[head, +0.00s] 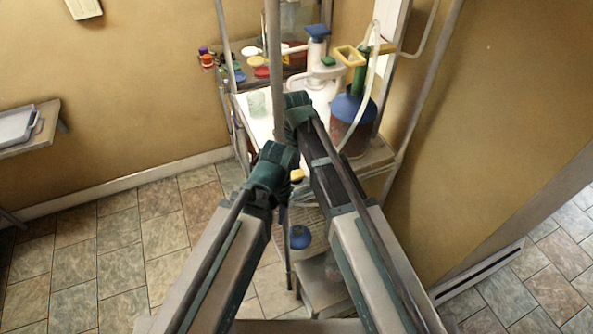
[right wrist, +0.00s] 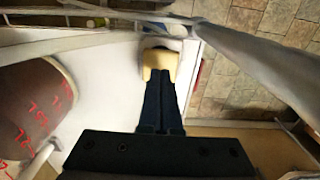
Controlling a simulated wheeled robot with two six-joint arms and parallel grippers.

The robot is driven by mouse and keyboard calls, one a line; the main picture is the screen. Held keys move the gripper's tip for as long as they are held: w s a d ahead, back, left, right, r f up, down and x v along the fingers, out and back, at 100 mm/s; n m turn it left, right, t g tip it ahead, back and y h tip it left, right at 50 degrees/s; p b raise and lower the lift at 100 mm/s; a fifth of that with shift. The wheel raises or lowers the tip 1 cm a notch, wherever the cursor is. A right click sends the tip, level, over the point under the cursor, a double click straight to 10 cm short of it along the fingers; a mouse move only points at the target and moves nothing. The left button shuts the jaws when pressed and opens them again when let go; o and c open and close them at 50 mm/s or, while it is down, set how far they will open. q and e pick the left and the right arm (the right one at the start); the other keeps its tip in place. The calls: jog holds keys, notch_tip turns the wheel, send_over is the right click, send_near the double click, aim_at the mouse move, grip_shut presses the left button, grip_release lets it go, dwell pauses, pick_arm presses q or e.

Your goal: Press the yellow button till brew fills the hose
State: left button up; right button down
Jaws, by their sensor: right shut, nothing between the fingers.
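The yellow button (head: 297,175) shows between my two arms at the near edge of the rack's shelf in the head view. In the right wrist view the yellow button (right wrist: 160,60) is right at the fingertips of my right gripper (right wrist: 162,85), which is shut and empty. I cannot tell whether they press it. In the head view my right gripper's fingers are hidden by its arm. A pale hose (head: 377,70) loops down past the bucket (head: 352,122) of dark reddish brew and looks pale. My left gripper (head: 270,172) is near the shelf's front, fingers unclear.
A blue-topped vessel (head: 300,237) stands lower on the rack. Jars and caps (head: 262,72) crowd the back left of the upper shelf. A metal post (head: 274,70) rises close to my grippers. The tiled floor at left is clear.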

aim_at(296, 172)
jog(key=shift+f, duration=0.2)
jog(key=shift+f+b, duration=1.35)
jog(key=shift+b, duration=0.2)
jog(key=shift+r, duration=0.2)
notch_tip(296, 172, up, 3)
jog(key=p, duration=0.3)
jog(key=shift+f, duration=0.1)
jog(key=shift+f, duration=0.2)
